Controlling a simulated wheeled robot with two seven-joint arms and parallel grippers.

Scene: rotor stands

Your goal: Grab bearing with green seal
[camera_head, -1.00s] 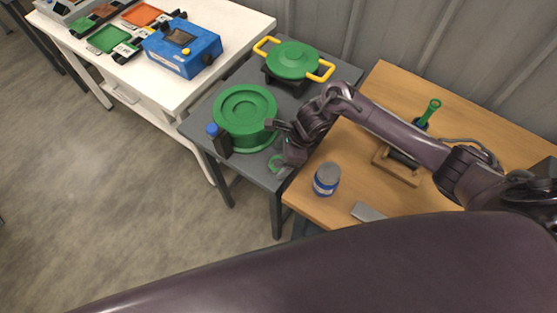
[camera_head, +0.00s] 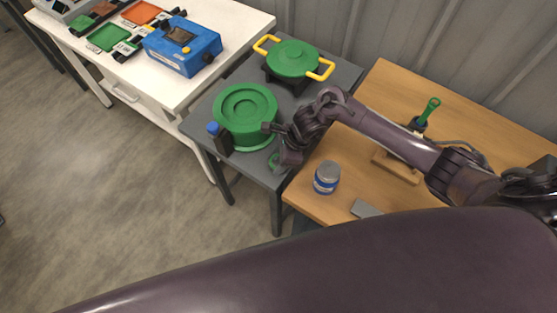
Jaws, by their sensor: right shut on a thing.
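The bearing with green seal (camera_head: 273,161) is a small green ring at the front right of the grey table (camera_head: 203,118), largely hidden by my right gripper. My right gripper (camera_head: 274,148) is above that table's right front part, its jaws shut on the bearing. Whether the bearing touches the table is too small to tell. My left gripper is not in view.
A large green round rotor part (camera_head: 245,112) and a dark bottle with a blue cap (camera_head: 220,138) stand close left of my right gripper. A blue-labelled jar (camera_head: 326,177) stands on the wooden table (camera_head: 400,88) at right.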

